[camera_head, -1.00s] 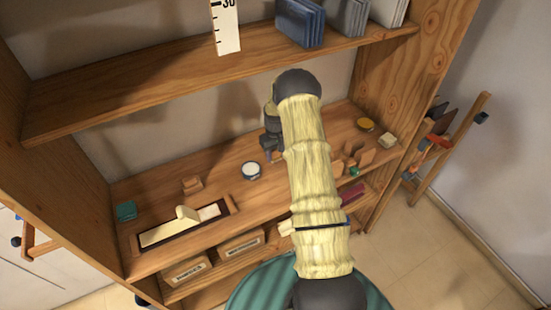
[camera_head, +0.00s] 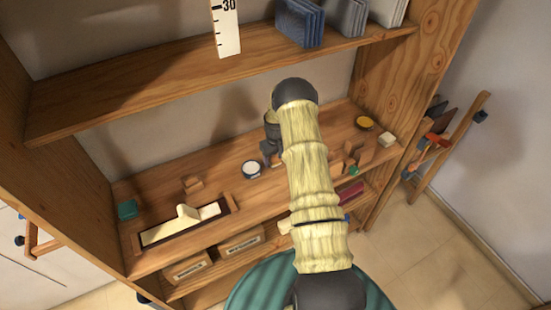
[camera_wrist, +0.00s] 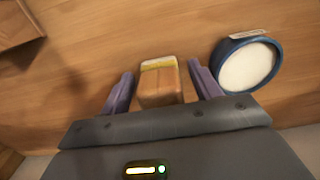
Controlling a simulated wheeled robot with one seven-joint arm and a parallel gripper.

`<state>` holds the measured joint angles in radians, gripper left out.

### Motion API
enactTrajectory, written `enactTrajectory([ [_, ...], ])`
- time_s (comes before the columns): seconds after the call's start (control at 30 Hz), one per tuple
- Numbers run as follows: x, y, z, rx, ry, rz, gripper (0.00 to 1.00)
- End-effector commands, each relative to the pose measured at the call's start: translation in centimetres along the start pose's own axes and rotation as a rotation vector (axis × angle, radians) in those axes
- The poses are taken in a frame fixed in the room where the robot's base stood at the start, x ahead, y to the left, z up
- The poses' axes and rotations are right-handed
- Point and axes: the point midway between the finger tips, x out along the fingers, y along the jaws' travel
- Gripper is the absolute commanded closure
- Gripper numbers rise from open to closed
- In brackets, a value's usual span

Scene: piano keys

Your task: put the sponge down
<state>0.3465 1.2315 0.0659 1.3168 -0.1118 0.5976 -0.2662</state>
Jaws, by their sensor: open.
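A small tan-brown block with a yellow and whitish band at its far end, which looks like the sponge (camera_wrist: 160,88), rests on the wooden shelf board. In the wrist view it lies between the two purple fingers of my gripper (camera_wrist: 160,70). The fingers are open, with a gap showing on each side of the block. In the head view my gripper (camera_head: 271,153) is low over the board, just right of a round white-topped jar, and the sponge is hard to make out there.
The blue-rimmed jar (camera_wrist: 248,65) stands close to the right finger; it also shows in the head view (camera_head: 252,169). A framed tray (camera_head: 155,236) and a teal block (camera_head: 127,209) are at left. Small wooden pieces (camera_head: 364,157) stand at right. An upper shelf (camera_head: 150,88) hangs above.

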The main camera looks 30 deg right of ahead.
Motion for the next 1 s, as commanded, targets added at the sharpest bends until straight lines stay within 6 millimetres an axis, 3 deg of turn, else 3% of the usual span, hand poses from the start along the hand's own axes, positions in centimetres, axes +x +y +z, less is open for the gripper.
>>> enactTrajectory([
  [0.27,-1.1,0.1,-0.1,0.000,0.002,0.001,0.37],
  [0.7,-7.0,0.0,0.0,0.000,0.001,0.001,0.37],
  [1.0,-7.8,0.4,0.1,0.006,0.000,0.000,0.37],
])
